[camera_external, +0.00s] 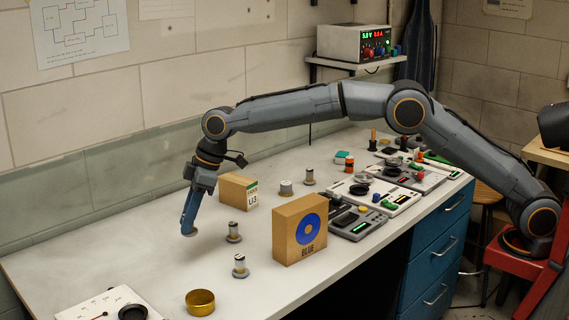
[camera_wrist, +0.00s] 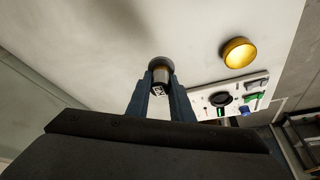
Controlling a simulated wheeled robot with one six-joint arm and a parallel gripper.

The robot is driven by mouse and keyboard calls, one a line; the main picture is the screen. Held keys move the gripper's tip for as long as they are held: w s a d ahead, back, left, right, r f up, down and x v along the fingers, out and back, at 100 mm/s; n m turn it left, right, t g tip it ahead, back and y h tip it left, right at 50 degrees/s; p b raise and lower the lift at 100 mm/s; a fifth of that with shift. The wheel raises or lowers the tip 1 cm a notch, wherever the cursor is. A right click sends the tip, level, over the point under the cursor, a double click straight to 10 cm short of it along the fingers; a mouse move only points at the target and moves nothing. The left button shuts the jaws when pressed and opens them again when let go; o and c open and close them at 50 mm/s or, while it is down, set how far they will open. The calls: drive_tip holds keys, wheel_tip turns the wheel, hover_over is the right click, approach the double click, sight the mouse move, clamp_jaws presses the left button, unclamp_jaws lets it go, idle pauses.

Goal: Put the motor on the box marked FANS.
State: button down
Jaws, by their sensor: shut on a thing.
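My gripper (camera_external: 189,222) points down over the left part of the bench and is shut on a small silver motor with a dark round base. The motor shows between the fingertips in the wrist view (camera_wrist: 160,74); in the external view the fingers mostly hide it. I cannot tell whether its base touches the bench. A cardboard box (camera_external: 290,250) with a blue disc reads BLUE. A smaller cardboard box (camera_external: 232,190) with a green-topped label reads U3. I see no box that legibly reads FANS.
Similar small cylinders on round bases stand right of my gripper (camera_external: 233,234), nearer the front (camera_external: 240,268) and behind the BLUE box (camera_external: 286,188). A brass dish (camera_external: 200,303) is near the front edge. Devices (camera_external: 358,223) crowd the right side.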

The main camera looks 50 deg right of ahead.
drive_tip(key=w+d+r+m+t+h, duration=0.1)
drive_tip(key=w+d+r+m, duration=0.1)
drive_tip(key=w+d, duration=0.45)
drive_tip(key=w+d+r+m, duration=0.2)
drive_tip(key=w+d+r, duration=0.15)
drive_tip(key=d, duration=0.55)
wheel_tip(320, 180, up, 3)
drive_tip(key=m+t+h+p, duration=0.1)
drive_tip(key=m+p, duration=0.1)
drive_tip(key=m, duration=0.2)
hover_over(239, 180)
drive_tip(key=s, duration=0.2)
drive_tip(key=shift+d+f+p, duration=0.2)
drive_tip(key=shift+f+p, duration=0.9)
drive_tip(key=shift+f, duration=3.7)
drive_tip(key=shift+f, duration=0.2)
drive_tip(key=c, duration=1.6)
unclamp_jaws()
drive_tip(key=shift+o, duration=0.2)
drive_tip(key=shift+r, duration=0.1)
